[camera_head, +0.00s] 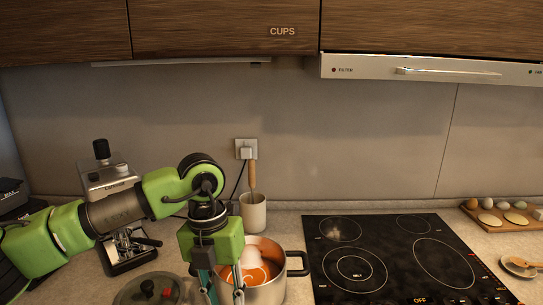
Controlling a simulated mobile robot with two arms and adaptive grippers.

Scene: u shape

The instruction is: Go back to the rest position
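My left arm comes in from the left, and its green gripper (222,292) points down at the front left of the metal pot (297,271). Its two fingers are spread apart, with nothing seen held between them; the tips reach the bottom edge of the picture. The pot holds orange soup (268,268) with a pale swirl. The gripper hides the pot's left side, and I cannot tell whether it touches the pot. My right gripper is not in view.
A glass lid (128,291) lies left of the gripper. A coffee machine (108,180) stands behind the arm, and a utensil holder (253,213) behind the pot. The black cooktop (390,258) is bare. A wooden tray (484,224) with eggs and a small plate (515,269) are at right.

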